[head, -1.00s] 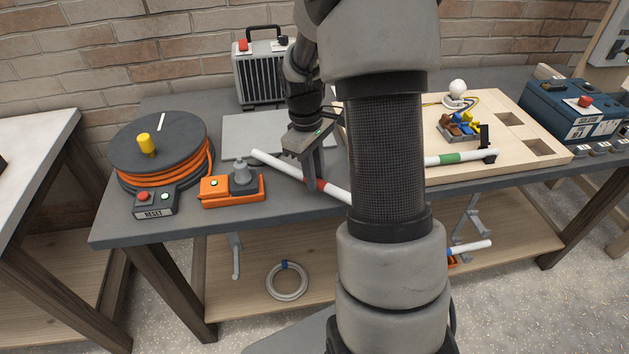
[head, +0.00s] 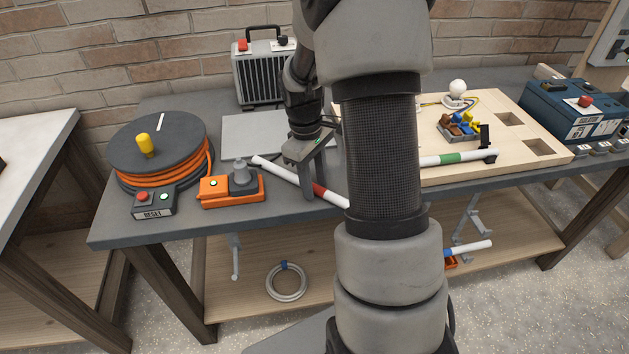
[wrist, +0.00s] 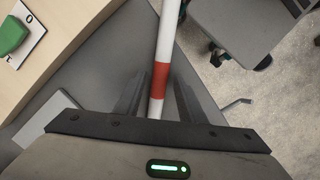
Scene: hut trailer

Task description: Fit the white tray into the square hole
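The wooden board (head: 480,168) at the back right has square recesses; two empty ones show, a rear hole (head: 510,118) and a front hole (head: 540,147). I cannot pick out a white tray for certain. My gripper (head: 309,192) is low over the grey table, left of the board. In the wrist view my gripper (wrist: 155,88) is open, with its fingers on either side of a white rod with a red band (wrist: 164,50) and gaps beside it. The rod (head: 278,171) lies slanted on or close to the table. My arm hides part of the board.
A cable reel (head: 150,160), a reset box (head: 153,201) and an orange device (head: 231,190) stand left of my gripper. A flat grey panel (head: 250,130) lies behind. A coloured-clip holder (head: 460,127) and a green-banded rod (head: 455,158) are on the board.

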